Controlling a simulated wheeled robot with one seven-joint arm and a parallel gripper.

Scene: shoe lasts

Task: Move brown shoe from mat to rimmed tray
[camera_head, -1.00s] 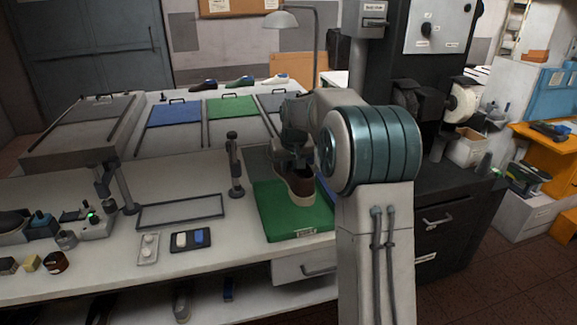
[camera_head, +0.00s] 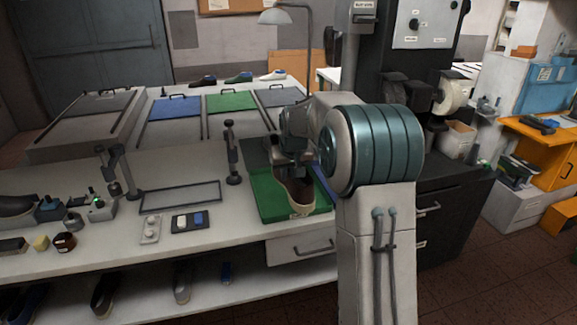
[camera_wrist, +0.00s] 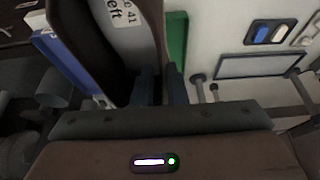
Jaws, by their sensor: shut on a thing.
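The brown shoe (camera_head: 300,192) with a pale sole edge is in my gripper (camera_head: 292,162), over the green mat (camera_head: 262,200) on the bench. In the wrist view the shoe (camera_wrist: 105,50) shows close up, with a white size label, and the blue fingers of my gripper (camera_wrist: 160,85) are shut on its wall. The shoe appears raised above the mat, but the exact gap is hard to tell. A flat rimmed tray (camera_head: 180,197) with a dark frame lies empty on the bench to the left of the mat.
A small post stand (camera_head: 233,155) rises between tray and mat. A dark switch panel (camera_head: 190,221) and a pale button plate (camera_head: 151,229) lie in front of the tray. A second stand (camera_head: 122,172) is left of the tray. More shoes (camera_head: 238,77) stand at the back.

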